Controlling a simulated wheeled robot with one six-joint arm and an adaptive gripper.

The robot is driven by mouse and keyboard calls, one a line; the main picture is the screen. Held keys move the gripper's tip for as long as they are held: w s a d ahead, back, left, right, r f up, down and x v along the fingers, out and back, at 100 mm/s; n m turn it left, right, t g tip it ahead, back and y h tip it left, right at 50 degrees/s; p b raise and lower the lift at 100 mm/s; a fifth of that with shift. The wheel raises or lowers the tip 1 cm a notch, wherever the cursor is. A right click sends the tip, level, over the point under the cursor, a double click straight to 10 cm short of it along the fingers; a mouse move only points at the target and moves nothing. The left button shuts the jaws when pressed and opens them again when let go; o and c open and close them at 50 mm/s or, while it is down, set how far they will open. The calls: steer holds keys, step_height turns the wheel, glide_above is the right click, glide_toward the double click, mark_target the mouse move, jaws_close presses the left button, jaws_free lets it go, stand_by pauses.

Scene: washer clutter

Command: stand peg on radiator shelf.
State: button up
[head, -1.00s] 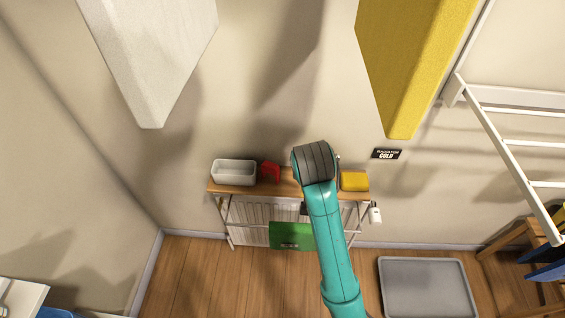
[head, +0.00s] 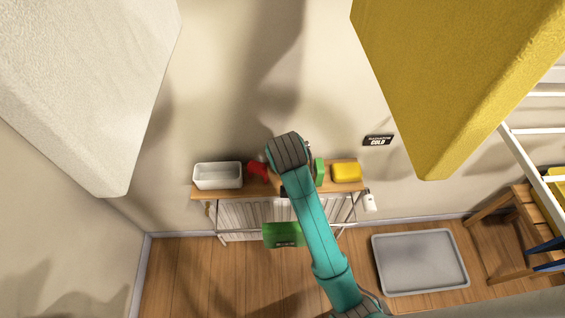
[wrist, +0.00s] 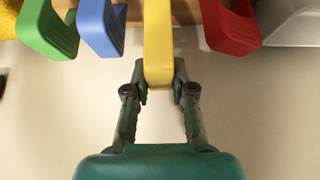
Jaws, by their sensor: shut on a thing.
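My gripper (wrist: 160,85) is shut on a yellow peg (wrist: 158,40), which runs up to the top edge of the wrist view. The peg overlaps the wooden radiator shelf (wrist: 186,11) there; I cannot tell whether it touches it. A blue peg (wrist: 101,27) and a green peg (wrist: 47,28) are on one side of it, a red peg (wrist: 232,28) on the other. In the head view my arm covers the gripper and the yellow peg, over the middle of the shelf (head: 230,193). The red peg (head: 257,170) and green peg (head: 319,172) show either side.
A white bin (head: 218,176) stands at the shelf's left end and a yellow block (head: 346,172) at its right. A green item (head: 282,235) hangs in front of the radiator. A grey tray (head: 420,262) lies on the floor. White and yellow panels (head: 450,80) hang nearer the camera.

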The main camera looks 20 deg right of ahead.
steer(key=shift+f, duration=1.7)
steer(key=o, duration=0.8)
steer(key=shift+f, duration=0.1)
steer(key=shift+o, duration=0.2)
steer(key=v, duration=1.2)
steer(key=shift+s, duration=0.1)
